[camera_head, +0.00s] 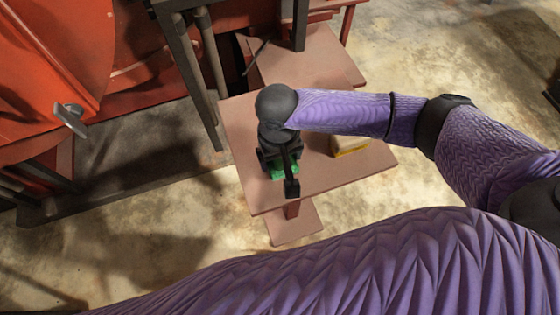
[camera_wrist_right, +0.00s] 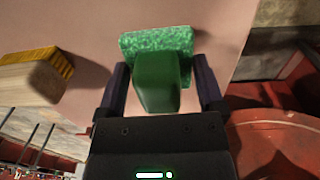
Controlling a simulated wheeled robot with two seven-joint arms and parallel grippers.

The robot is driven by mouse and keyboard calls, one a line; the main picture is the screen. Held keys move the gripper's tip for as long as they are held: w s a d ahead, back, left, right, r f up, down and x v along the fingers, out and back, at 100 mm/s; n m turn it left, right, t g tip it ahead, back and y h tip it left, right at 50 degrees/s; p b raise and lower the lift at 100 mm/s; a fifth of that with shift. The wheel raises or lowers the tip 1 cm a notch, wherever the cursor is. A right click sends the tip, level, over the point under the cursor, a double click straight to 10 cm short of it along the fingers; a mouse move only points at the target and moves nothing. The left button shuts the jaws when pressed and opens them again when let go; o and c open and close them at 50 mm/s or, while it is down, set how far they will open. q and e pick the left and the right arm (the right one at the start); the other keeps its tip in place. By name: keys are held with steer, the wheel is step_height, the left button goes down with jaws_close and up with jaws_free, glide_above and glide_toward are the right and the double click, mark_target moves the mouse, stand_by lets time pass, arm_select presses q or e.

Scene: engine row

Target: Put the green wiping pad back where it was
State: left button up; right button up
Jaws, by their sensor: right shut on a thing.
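The green wiping pad (camera_head: 278,174) is mostly hidden under my right gripper (camera_head: 284,172) in the head view, over the left part of the brownish-pink table (camera_head: 240,127). In the right wrist view the pad has a dark green block handle (camera_wrist_right: 158,82) and a speckled lighter green face (camera_wrist_right: 150,42). My right gripper is shut on the handle, with one dark finger on each side. I cannot tell whether the pad touches the table. My left gripper is not in view.
A wooden brush with yellow bristles (camera_head: 350,148) lies on the table to the right of the pad; it also shows in the right wrist view (camera_wrist_right: 38,75). Red machinery (camera_head: 60,60) with dark upright posts stands at the left. The table's front part is clear.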

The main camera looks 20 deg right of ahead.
step_height(320, 180, down, 2)
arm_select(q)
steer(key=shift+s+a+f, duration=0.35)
arm_select(e)
steer(key=shift+r, duration=0.15)
steer(key=o, duration=0.9)
steer(key=r+p, duration=0.5)
steer(key=r, duration=0.6)
steer(key=shift+a+r, duration=0.15)
steer(key=shift+a, duration=0.05)
steer(key=shift+r+p, duration=0.35)
steer(key=shift+r, duration=0.05)
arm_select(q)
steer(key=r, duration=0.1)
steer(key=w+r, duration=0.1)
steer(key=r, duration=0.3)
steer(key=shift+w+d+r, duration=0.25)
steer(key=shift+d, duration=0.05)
